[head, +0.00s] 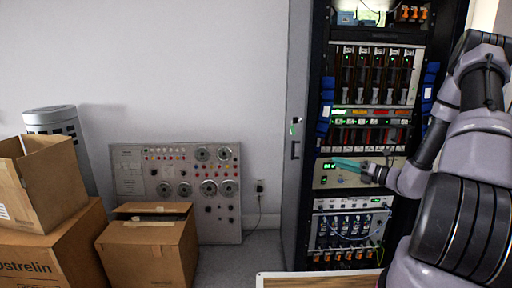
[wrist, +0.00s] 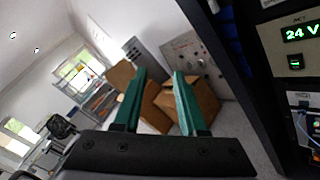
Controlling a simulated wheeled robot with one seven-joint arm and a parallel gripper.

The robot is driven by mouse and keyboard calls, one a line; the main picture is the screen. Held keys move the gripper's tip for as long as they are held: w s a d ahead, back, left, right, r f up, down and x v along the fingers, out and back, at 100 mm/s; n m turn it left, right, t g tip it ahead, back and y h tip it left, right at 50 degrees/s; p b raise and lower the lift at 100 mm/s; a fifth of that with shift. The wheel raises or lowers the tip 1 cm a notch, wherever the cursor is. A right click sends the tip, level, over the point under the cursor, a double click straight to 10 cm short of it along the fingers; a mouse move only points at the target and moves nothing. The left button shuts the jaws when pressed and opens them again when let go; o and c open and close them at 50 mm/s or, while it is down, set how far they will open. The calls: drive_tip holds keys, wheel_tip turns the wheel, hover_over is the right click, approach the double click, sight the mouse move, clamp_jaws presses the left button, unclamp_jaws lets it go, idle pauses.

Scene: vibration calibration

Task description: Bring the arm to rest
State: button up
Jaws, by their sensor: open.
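My gripper (head: 347,164) is raised in front of the open equipment rack (head: 298,150), with its green fingers pointing left in the head view. In the wrist view the two green fingers of my gripper (wrist: 158,98) stand apart with nothing between them. My arm reaches in from the right side of the head view, bent, with the wrist close to the rack's middle panel. The rack's panel with a lit "24 V" display (wrist: 300,33) is at the right of the wrist view, beside the fingers and apart from them.
Cardboard boxes (head: 150,250) stand at the lower left by a grey control panel (head: 130,175) leaning on the wall. A grey cylinder (head: 50,115) is behind them. A table edge (head: 315,280) shows at the bottom. A chair (wrist: 60,127) is at the left of the wrist view. Floor between boxes and rack is clear.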

drive_tip(key=s+a+r+n+g+h, duration=0.4)
drive_tip(key=s+a+r+n+g, duration=0.65)
drive_tip(key=s+r+n, duration=0.6)
drive_tip(key=s+d+r+n+t+h, duration=0.2)
drive_tip(key=s+r+n+t+h, duration=0.1)
drive_tip(key=s+r+n+h, duration=0.1)
drive_tip(key=s+d+r+n+t+h, duration=0.2)
drive_tip(key=s+r+n+t+h, duration=0.1)
drive_tip(key=s+r+n, duration=0.4)
drive_tip(key=n+h, duration=0.1)
drive_tip(key=n, duration=0.2)
drive_tip(key=shift+d+r, duration=0.4)
drive_tip(key=shift+s, duration=0.1)
